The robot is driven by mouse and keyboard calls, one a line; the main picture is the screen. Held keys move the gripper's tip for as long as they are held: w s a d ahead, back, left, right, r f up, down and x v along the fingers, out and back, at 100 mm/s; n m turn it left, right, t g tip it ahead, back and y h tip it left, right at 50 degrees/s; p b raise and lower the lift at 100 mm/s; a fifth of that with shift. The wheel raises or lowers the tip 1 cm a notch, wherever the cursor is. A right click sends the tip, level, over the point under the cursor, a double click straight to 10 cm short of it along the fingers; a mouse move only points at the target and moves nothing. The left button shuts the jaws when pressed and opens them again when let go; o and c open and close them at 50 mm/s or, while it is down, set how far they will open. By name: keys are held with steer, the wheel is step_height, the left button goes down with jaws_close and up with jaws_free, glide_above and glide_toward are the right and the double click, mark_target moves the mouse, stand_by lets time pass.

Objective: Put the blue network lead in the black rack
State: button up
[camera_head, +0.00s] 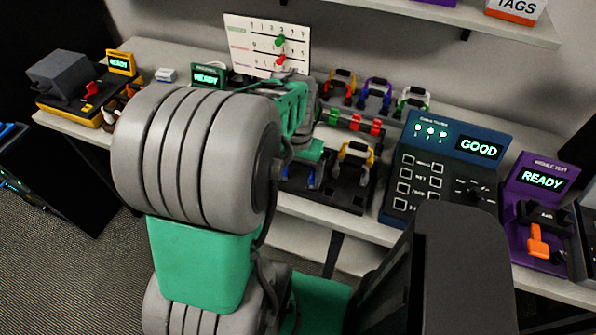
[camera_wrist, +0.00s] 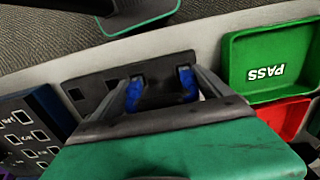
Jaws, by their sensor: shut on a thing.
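The blue network lead shows as blue patches by my gripper's fingertips in the wrist view (camera_wrist: 187,84) and just below the gripper in the head view (camera_head: 312,178). My gripper (camera_wrist: 160,88) is shut on it; the fingers hide its middle. The black rack (camera_head: 343,193) stands on the bench, with a yellow-topped lead (camera_head: 355,154) in it beside my gripper. In the wrist view the rack (camera_wrist: 95,86) lies under and around the fingertips, with square slots showing. The blue lead is at the rack, but I cannot tell whether it is seated in a slot.
In the wrist view a green PASS tray (camera_wrist: 235,75) and a red tray (camera_wrist: 285,117) lie to the right.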

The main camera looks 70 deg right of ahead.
steer(key=shift+f, duration=0.55)
stand_by(0.8)
steer(key=o, duration=1.3)
steer(key=shift+r, duration=0.1)
step_height(320, 180, up, 8)
steer(key=p, duration=0.6)
